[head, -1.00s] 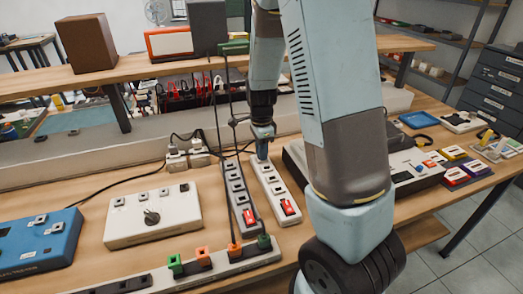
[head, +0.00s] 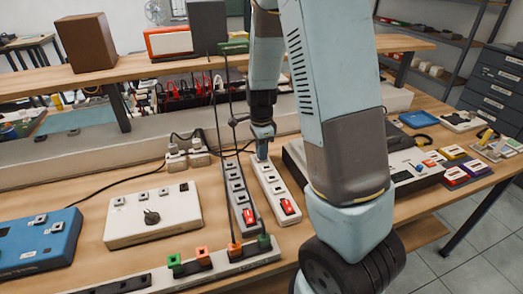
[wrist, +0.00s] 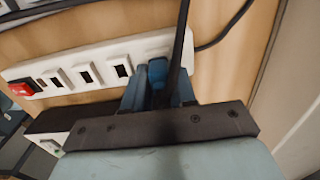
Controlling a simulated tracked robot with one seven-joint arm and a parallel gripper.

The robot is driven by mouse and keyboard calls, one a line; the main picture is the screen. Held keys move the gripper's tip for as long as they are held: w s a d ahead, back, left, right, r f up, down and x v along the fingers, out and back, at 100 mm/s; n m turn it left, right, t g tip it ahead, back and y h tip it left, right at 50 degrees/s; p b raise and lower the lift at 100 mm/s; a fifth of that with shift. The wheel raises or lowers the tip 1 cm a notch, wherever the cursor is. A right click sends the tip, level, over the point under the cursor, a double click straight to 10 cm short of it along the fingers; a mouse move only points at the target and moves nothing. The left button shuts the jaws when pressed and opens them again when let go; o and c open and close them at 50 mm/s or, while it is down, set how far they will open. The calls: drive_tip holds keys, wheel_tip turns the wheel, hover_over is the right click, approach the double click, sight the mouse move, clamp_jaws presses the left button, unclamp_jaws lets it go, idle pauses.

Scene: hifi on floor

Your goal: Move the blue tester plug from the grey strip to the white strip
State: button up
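The white strip (head: 272,186) lies on the bench with a red switch at its near end. The grey strip (head: 240,199) lies beside it on the left. The blue tester plug (head: 262,150) is at the far end of the white strip, under my gripper (head: 262,132). In the wrist view, the plug (wrist: 158,72) stands at the white strip's (wrist: 100,67) right end socket, between my gripper's fingers (wrist: 158,88), which look closed against it. How deep it sits is hidden. Empty sockets show to its left.
A strip with green and orange plugs (head: 203,257) runs along the front. A dark cable (wrist: 222,32) passes near the white strip's end. A light grey instrument (head: 400,170) stands right.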

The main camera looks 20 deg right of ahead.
drive_tip(key=o, duration=0.5)
drive_tip(key=shift+o, duration=0.2)
drive_tip(key=shift+r, duration=0.1)
wheel_tip(320, 180, up, 18)
drive_tip(key=shift+r, duration=0.25)
idle(0.9)
drive_tip(key=shift+w, duration=0.1)
